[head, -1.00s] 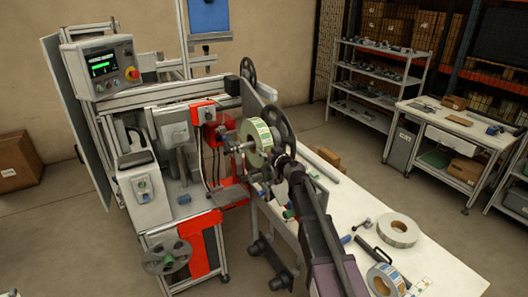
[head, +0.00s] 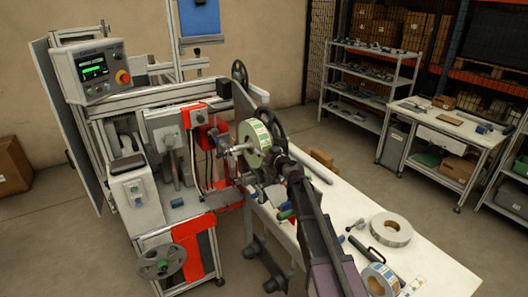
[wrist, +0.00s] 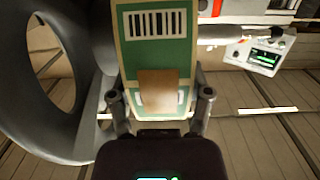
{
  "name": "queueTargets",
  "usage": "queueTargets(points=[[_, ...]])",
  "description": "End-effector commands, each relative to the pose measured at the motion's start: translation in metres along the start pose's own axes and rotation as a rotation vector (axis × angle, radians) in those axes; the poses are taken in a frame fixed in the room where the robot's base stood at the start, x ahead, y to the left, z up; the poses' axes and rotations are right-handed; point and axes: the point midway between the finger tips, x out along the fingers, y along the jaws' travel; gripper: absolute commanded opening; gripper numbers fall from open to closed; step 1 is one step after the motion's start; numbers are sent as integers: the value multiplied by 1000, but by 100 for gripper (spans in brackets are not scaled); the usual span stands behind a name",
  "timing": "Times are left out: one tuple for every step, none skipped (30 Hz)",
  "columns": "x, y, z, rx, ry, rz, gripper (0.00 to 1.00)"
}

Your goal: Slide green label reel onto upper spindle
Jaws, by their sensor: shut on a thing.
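The green label reel (head: 253,143) stands upright beside the machine, in front of a dark spoked disc (head: 273,128) that appears to be the upper spindle's flange. My gripper (wrist: 160,100) is shut on the reel's rim. In the wrist view the reel's green label band (wrist: 157,55) fills the space between the fingers, with a tan patch on it. The grey disc with large openings (wrist: 22,148) is close at the left of the reel there. The spindle shaft is not clearly visible, and I cannot tell whether it passes through the reel's core.
The machine (head: 135,180) with its lit screen panel (head: 93,70) stands at left. A lower spoked disc (head: 160,262) is at its front. The white table (head: 435,268) holds a white reel (head: 391,230), a blue-label reel (head: 380,280) and small parts. Shelves stand behind.

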Motion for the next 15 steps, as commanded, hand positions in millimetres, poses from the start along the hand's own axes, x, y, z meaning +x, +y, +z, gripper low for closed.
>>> queueTargets(points=[[0,0,0,2,1,1,3],[0,0,0,2,1,1,3],[0,1,0,2,1,1,3],[0,1,0,2,1,1,3],[0,2,0,2,1,1,3],[0,2,-1,2,1,1,3],[0,3,-1,2,1,1,3],[0,4,-1,2,1,1,3],[0,5,-1,2,1,1,3],[0,5,-1,2,1,1,3],[0,6,-1,2,1,1,3],[0,7,-1,2,1,1,3],[0,8,-1,2,1,1,3],[0,8,-1,2,1,1,3],[0,9,-1,2,1,1,3]])
